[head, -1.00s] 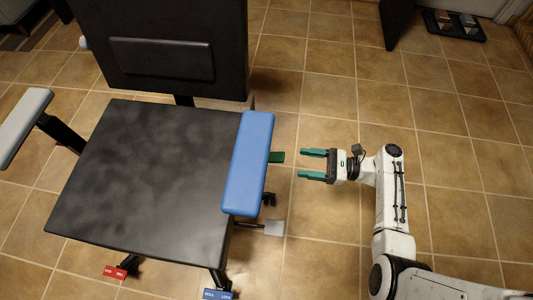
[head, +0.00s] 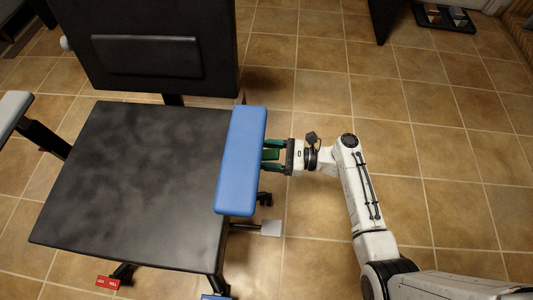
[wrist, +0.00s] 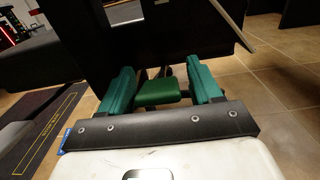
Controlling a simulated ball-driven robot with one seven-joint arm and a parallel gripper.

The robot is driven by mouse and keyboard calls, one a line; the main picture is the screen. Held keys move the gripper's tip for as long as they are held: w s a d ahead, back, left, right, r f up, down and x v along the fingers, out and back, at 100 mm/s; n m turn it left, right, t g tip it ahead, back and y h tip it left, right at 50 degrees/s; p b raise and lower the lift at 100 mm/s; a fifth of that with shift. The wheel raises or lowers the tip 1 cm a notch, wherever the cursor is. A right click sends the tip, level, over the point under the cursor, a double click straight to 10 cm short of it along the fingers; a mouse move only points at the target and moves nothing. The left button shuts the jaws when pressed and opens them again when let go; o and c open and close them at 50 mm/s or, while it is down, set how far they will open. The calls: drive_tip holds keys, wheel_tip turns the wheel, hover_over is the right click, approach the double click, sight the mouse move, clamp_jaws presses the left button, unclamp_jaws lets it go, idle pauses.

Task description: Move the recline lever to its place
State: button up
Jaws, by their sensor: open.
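The chair's green lever paddle (head: 271,154) sticks out to the right from under the blue armrest (head: 240,160). I take it as the recline lever, though no label on it is readable. My gripper (head: 269,152) is open with its green fingers on both sides of the paddle. In the wrist view the paddle (wrist: 162,92) lies between the two fingers, with a visible gap on each side. The fingertips are partly hidden by the armrest in the head view. The lever's inner end is hidden under the seat side.
The black seat (head: 130,180) and backrest (head: 150,50) fill the left. A grey paddle (head: 271,229) sticks out nearer the seat's front. Red (head: 108,282) and blue (head: 217,297) labelled tabs sit below the front edge.

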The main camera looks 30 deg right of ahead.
clamp_jaws()
idle(0.6)
